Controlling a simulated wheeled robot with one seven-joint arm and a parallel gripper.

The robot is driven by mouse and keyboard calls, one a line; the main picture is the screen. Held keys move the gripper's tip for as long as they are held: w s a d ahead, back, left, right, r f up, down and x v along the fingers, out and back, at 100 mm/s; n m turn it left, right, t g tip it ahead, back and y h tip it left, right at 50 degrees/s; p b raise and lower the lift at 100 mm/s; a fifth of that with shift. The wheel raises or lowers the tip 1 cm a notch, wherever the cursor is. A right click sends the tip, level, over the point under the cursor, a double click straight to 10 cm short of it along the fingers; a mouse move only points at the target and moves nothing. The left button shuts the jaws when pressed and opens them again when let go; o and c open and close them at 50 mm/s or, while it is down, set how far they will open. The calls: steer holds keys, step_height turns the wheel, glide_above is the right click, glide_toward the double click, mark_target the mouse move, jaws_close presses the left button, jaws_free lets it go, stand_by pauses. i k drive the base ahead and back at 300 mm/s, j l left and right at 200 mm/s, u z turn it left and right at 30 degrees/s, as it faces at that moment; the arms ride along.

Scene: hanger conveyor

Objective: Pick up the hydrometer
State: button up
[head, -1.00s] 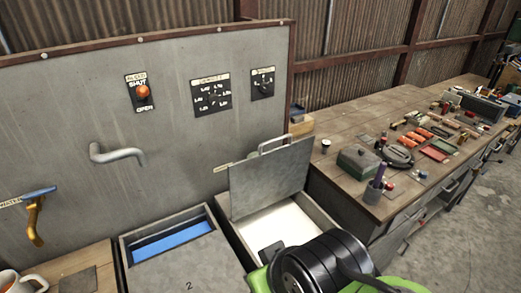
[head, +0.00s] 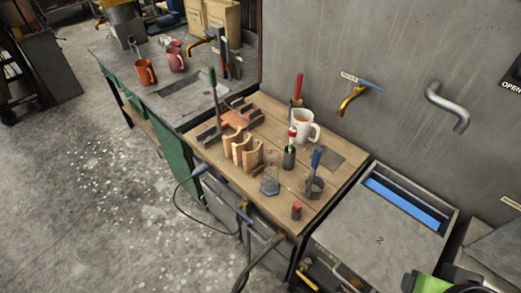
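I cannot pick out the hydrometer with certainty. On the wooden bench (head: 222,164) stands a slim upright item with a red top and dark lower body (head: 290,150). Left of it is a clear, hard-to-see vessel on a grey hexagonal base (head: 269,186); whether anything is inside it I cannot tell. A blue-handled tool stands in a dark holder (head: 314,187) to the right. My gripper is not in view; only a green and black part of my arm shows at the bottom right corner.
A white mug (head: 304,126), curved wooden pieces (head: 243,150) and a short red-topped item (head: 296,210) crowd the bench. A wall tap (head: 352,98) is above. Floor at left (head: 90,200) is clear.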

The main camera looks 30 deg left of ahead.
mark_target(292, 132)
steer(key=u, duration=1)
steer(key=z, duration=2.5)
steer(key=u, duration=2.5)
steer(key=i+j, duration=0.5)
steer(key=j, duration=0.2)
